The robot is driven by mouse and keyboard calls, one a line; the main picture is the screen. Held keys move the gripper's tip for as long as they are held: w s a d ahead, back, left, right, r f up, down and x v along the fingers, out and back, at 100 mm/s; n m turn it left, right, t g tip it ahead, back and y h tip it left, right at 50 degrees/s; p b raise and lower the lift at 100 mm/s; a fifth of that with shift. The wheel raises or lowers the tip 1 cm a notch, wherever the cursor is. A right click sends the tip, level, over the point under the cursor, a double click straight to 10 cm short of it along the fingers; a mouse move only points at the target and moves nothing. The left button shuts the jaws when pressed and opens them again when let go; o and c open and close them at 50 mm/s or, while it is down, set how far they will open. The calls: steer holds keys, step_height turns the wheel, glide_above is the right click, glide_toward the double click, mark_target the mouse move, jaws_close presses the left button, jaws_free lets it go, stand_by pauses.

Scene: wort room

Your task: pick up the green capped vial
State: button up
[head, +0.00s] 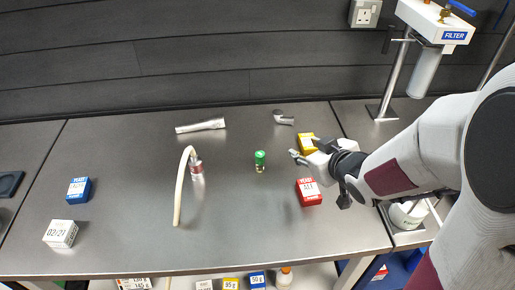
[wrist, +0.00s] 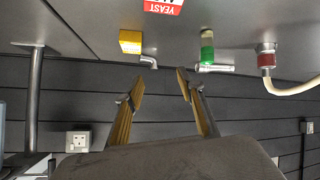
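The green capped vial (head: 260,161) stands upright on the steel bench, near the middle in the head view. It also shows in the wrist view (wrist: 207,47), upper right of centre, with its green cap and paler body. My gripper (head: 298,157) is to the right of the vial, apart from it. In the wrist view my gripper (wrist: 159,88) has its two fingers spread, with nothing between them. The vial shows beyond the right-hand finger there.
A red yeast box (head: 309,192) and a yellow box (head: 306,144) are close to my gripper. A hose with a metal end (head: 196,168) lies left of the vial. A metal tube (head: 201,125) and an elbow fitting (head: 284,118) lie behind. Blue (head: 78,190) and white (head: 60,233) boxes sit far left.

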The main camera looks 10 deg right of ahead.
mark_target(263, 157)
steer(key=a+f+y, duration=0.1)
steer(key=a, duration=0.1)
steer(key=a+f+n+y, duration=0.1)
steer(key=a+y, duration=0.1)
steer(key=a+f+y, duration=0.1)
steer(key=a+f, duration=0.1)
steer(key=shift+w+y, duration=0.15)
steer(key=shift+y, duration=0.15)
steer(key=shift+a+f+n+y, duration=0.1)
steer(key=shift+a+n+y, duration=0.2)
steer(key=shift+a+y, duration=0.15)
steer(key=shift+x, duration=1.2)
steer(key=shift+a+x, duration=0.25)
steer(key=shift+x, duration=2.35)
steer(key=shift+s, duration=0.2)
jaws_close()
